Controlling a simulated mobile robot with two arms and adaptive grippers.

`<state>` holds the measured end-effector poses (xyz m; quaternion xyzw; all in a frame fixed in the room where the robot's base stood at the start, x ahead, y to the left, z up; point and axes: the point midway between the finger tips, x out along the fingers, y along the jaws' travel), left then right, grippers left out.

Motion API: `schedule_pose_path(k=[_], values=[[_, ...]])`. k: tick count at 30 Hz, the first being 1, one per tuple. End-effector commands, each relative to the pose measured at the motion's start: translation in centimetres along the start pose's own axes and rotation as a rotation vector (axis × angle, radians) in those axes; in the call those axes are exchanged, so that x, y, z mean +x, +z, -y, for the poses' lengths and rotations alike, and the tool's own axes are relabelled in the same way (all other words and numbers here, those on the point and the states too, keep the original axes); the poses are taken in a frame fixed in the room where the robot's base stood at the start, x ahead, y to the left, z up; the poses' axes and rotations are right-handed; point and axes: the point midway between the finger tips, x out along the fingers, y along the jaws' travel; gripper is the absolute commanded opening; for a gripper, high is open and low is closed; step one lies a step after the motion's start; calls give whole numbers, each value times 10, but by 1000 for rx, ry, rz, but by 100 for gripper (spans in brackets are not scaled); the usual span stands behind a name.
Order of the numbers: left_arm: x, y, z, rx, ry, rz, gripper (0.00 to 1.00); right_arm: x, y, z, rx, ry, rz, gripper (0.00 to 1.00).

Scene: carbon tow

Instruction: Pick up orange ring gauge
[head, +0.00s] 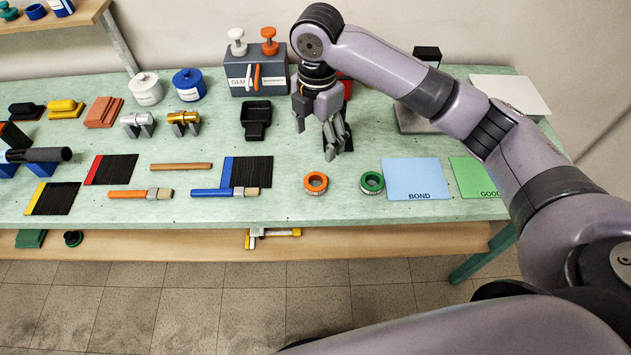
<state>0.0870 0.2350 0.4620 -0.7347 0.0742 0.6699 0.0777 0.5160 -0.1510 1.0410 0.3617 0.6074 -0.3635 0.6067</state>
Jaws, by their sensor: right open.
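The orange ring gauge (306,183) lies on the green table near its front edge, right of the blue-handled brush. It is a short orange ring with an open centre. My right gripper (338,146) hangs above the table behind the ring and a little to its right, fingers pointing down. It is open and apart from the ring. A dark object shows beside and partly behind its fingers; I cannot tell whether they touch. My left gripper is not in view.
A green ring gauge (371,183) lies just right of the orange one. Beyond it are the blue BOND card (415,178) and green GOOD card (470,172). A blue-handled brush (225,192) and a black tray (256,118) are to the left. Table space around the orange ring is clear.

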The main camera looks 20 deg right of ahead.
Motion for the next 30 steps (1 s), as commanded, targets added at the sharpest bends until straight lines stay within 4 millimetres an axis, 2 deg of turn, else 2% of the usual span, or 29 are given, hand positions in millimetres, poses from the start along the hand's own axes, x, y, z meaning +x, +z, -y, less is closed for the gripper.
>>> schedule_pose_path(k=[12, 23, 30], values=[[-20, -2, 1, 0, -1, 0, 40, 87, -1, 1, 3, -3, 0, 70], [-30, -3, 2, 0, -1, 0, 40, 118, -4, -2, 2, -2, -1, 70], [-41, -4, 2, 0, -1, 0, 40, 152, -5, -4, 3, 0, 0, 70]])
